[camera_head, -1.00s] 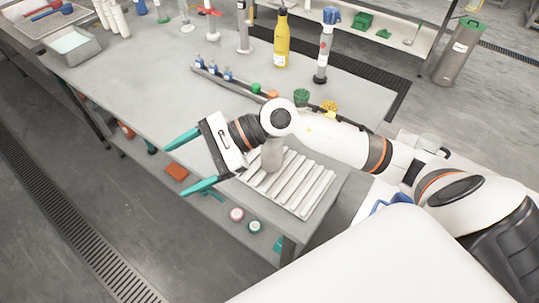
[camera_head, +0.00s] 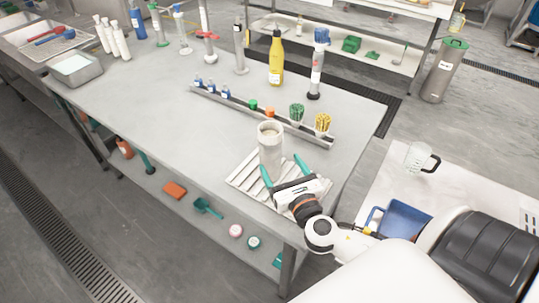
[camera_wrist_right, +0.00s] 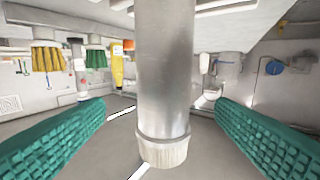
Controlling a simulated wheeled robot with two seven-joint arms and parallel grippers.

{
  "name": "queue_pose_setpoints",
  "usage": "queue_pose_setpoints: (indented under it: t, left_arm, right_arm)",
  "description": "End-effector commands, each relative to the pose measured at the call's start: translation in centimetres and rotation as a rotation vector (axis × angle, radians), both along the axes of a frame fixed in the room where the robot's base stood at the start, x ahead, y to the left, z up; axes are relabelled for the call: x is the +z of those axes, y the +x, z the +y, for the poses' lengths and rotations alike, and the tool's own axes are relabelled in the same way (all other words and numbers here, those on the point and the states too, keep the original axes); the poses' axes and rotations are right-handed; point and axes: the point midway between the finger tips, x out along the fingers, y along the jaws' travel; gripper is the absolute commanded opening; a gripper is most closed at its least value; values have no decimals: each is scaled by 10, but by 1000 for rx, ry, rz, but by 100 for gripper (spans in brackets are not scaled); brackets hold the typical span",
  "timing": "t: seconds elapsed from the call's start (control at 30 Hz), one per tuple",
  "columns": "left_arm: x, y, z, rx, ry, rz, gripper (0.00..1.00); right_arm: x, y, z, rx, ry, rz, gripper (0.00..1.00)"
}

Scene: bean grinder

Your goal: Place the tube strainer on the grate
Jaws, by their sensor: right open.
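The tube strainer (camera_head: 270,150) is a grey metal cylinder with a pale rim. It stands upright on the ribbed whitish grate (camera_head: 243,177) near the table's front right corner. My right gripper (camera_head: 283,170) is open on the near side of the tube, with its teal fingers pointing at it. In the right wrist view, the tube (camera_wrist_right: 165,75) is between the two open teal fingers (camera_wrist_right: 160,128), with a gap on each side. That view looks upside down, with the pale rim low in the picture. My left gripper is not in view.
Behind the grate is a long rack (camera_head: 235,102) with small bottles and green and yellow brushes. A yellow bottle (camera_head: 275,62) and a blue-topped tube (camera_head: 317,68) stand farther back. At right are a glass jug (camera_head: 420,158) and blue tray (camera_head: 403,222). The table's left middle is clear.

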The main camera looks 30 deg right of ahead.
Motion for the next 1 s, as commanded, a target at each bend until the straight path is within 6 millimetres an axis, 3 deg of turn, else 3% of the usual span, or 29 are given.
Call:
queue_pose_setpoints:
  t: [0.1,0.37,0.63,0.97,1.0]
  left_arm:
    - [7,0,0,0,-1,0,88]
    - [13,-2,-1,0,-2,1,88]
    - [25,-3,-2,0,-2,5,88]
    - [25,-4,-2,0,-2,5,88]
    - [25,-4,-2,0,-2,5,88]
  right_arm:
    - [3,21,-4,1,0,-2,79]
    - [3,42,-7,3,2,0,79]
    - [8,80,-12,3,1,0,79]
    - [6,88,-13,4,1,1,79]
    - [6,88,-13,4,1,1,74]
